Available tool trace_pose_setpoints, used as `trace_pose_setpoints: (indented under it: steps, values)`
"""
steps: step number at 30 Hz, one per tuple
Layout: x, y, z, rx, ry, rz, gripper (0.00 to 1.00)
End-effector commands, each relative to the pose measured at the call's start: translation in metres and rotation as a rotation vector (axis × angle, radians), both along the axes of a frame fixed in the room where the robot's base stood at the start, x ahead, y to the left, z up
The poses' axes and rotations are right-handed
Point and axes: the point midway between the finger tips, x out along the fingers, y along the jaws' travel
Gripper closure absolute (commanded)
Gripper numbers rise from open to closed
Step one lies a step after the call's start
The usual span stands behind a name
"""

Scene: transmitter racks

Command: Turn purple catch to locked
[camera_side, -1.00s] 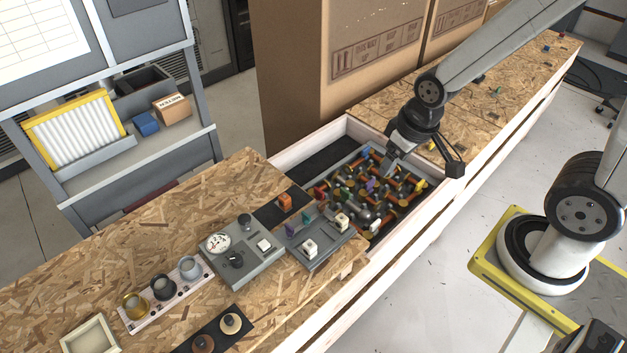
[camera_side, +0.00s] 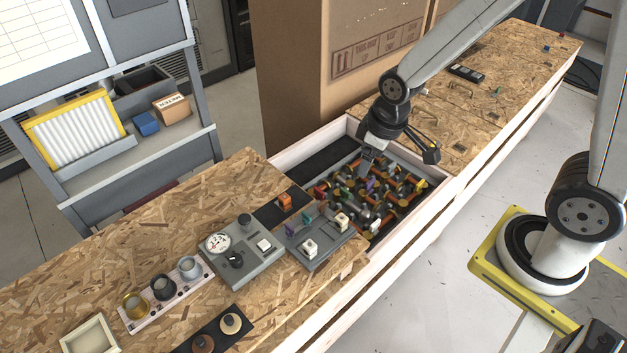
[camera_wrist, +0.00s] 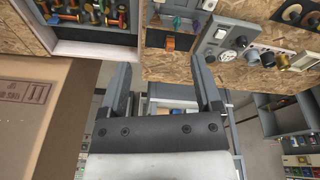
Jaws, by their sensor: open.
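Two purple parts show in the side view. One purple piece (camera_side: 371,186) stands among the coloured fittings of the pipe rack in the sunken bay. Another small purple lever (camera_side: 309,217) is on the grey switch panel (camera_side: 322,238) beside the bay. I cannot tell which one is the catch, nor read its position. My gripper (camera_side: 368,155) is above the far side of the pipe rack, apart from both purple parts. In the wrist view my gripper (camera_wrist: 160,70) has its fingers wide apart with nothing between them.
Coloured handles and orange pipes crowd the rack. The bay has pale wooden walls (camera_side: 300,147). An orange block (camera_side: 285,201), a gauge box (camera_side: 240,262) and a row of cups (camera_side: 163,287) stand nearby. A large cardboard box (camera_side: 345,60) rises behind the bay.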

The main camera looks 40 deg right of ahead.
Motion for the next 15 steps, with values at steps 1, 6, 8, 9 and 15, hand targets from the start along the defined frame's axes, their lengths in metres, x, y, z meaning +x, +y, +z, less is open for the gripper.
trace_pose_setpoints:
  steps: [1, 6, 8, 9, 15]
  values:
    - [0.009, 0.005, -0.006, -0.009, 0.013, 0.059, 0.18]
    - [0.039, 0.021, -0.024, -0.040, 0.040, 0.268, 0.18]
    - [0.048, 0.027, -0.032, -0.050, 0.051, 0.341, 0.18]
    - [0.055, 0.031, -0.037, -0.056, 0.058, 0.391, 0.18]
    - [0.082, 0.054, -0.067, -0.084, 0.089, 0.638, 0.18]
